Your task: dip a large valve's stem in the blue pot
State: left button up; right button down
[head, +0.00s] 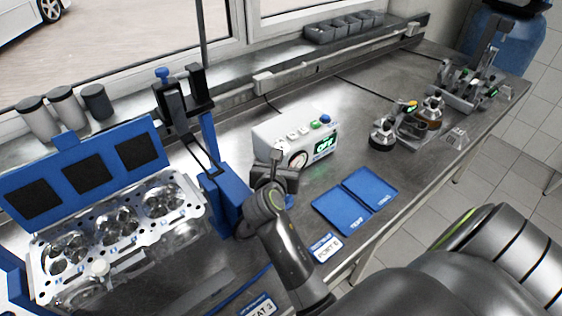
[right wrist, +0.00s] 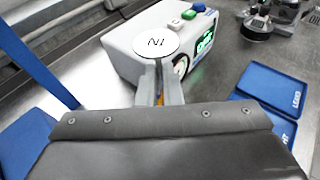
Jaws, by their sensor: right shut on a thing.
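My right gripper (head: 277,172) is shut on a valve above the bench, in front of the white control box. In the right wrist view the valve (right wrist: 157,42) shows as a round white head with dark lettering, between and just beyond the fingertips (right wrist: 160,88). Its stem is mostly hidden by the fingers. I cannot make out a blue pot for certain. A small patch of blue shows just below the right gripper in the head view, too small to tell what it is. My left gripper is not in view.
A white control box (head: 290,140) with a green display stands behind the gripper. Two blue trays (head: 345,210) lie to the right. The cylinder head (head: 125,235) and a blue fixture (head: 222,205) stand left. Small dark-based items (head: 383,135) stand further right.

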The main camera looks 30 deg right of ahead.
aim_at(281, 145)
jog(key=shift+f+b, duration=0.3)
jog(key=shift+f, duration=0.5)
dwell(0.4)
notch_tip(281, 145, up, 5)
jog(key=p, duration=0.7)
jog(key=shift+r, duration=1.35)
jog(key=shift+f, duration=0.1)
